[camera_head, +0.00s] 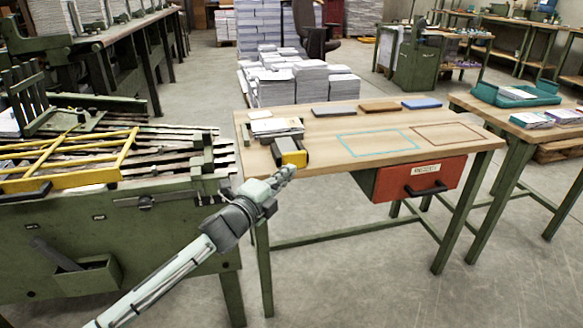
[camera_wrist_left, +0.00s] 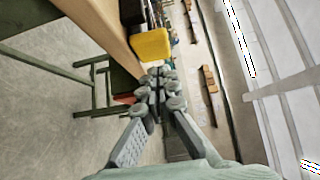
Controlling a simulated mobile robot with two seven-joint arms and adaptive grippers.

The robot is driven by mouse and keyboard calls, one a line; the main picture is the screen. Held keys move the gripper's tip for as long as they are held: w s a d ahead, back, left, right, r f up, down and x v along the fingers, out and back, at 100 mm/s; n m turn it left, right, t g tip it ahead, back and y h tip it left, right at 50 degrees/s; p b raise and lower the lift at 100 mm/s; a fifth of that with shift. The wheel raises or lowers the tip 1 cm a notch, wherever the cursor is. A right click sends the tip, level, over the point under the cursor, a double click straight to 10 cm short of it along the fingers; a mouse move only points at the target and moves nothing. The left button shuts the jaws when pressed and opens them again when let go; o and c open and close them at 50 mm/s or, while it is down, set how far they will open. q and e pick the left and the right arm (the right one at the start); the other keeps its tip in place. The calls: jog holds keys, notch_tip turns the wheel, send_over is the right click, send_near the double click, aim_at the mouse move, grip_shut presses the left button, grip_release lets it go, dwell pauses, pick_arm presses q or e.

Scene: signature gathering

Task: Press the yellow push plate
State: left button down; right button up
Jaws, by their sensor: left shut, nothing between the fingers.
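The yellow push plate (camera_head: 296,159) is the front face of a dark block on the near left part of the wooden table. In the left wrist view the yellow plate (camera_wrist_left: 151,45) shows just beyond my fingertips, up and slightly left. My left gripper (camera_head: 287,172) is shut and empty, just in front of and below the plate in the head view. The shut fingers also show in the left wrist view (camera_wrist_left: 157,78). I cannot tell whether they touch the plate. My right gripper is not in view.
The wooden table (camera_head: 310,125) holds a paper stack (camera_head: 276,127), flat pads and taped outlines. A red drawer (camera_head: 420,179) with a black handle hangs under its front edge. A green machine with a yellow frame (camera_head: 70,165) stands left. Paper stacks are on the floor behind.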

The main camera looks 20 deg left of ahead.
pick_arm(q)
jog(key=v, duration=0.7)
jog(key=shift+a+f, duration=0.15)
jog(key=shift+f, duration=0.1)
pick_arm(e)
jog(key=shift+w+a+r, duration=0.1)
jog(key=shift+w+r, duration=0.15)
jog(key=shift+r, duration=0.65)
pick_arm(q)
jog(key=shift+s, duration=0.2)
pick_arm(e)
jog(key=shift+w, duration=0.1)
